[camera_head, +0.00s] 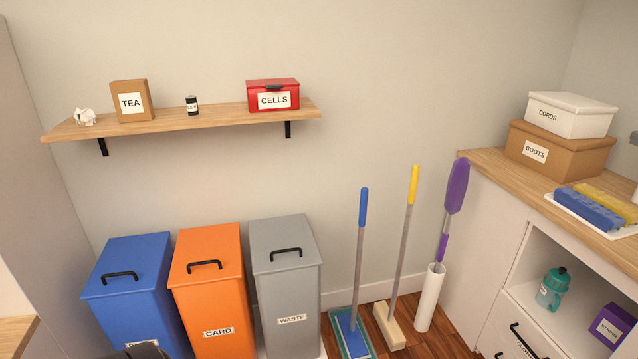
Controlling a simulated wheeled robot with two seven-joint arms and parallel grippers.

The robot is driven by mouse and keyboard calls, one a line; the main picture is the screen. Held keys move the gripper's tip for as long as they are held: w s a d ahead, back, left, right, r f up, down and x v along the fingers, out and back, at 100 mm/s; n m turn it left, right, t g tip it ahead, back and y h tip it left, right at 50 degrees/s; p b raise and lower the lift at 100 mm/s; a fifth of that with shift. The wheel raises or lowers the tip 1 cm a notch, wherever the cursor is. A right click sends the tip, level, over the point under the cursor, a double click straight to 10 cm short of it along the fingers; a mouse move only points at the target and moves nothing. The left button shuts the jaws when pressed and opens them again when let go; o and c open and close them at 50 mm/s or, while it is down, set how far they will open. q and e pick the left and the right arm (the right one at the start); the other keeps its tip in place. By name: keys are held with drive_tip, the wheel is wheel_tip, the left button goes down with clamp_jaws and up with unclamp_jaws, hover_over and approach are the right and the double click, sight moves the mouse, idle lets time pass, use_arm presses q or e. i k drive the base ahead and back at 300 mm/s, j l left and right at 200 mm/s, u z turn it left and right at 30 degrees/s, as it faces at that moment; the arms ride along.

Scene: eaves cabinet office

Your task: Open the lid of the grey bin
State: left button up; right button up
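The grey bin (291,310) stands on the floor against the wall, at the right end of a row of three bins. Its front label reads WASTE. Its grey lid (282,236) is shut and lies flat on top, with a black bar handle (286,253) near the front edge. Neither of my grippers can be made out in the head view. A dark shape at the bottom edge, in front of the blue bin, may be part of me, but no fingers show.
The orange CARD bin (215,300) stands close beside the grey bin, then the blue bin (140,300). A blue-handled mop (360,250) and yellow-handled broom (404,245) lean to the right. A wooden shelf (205,119) hangs above. A cabinet (490,225) stands at the right.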

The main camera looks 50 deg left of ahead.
sight(286, 242)
drive_tip(key=u, duration=1.7)
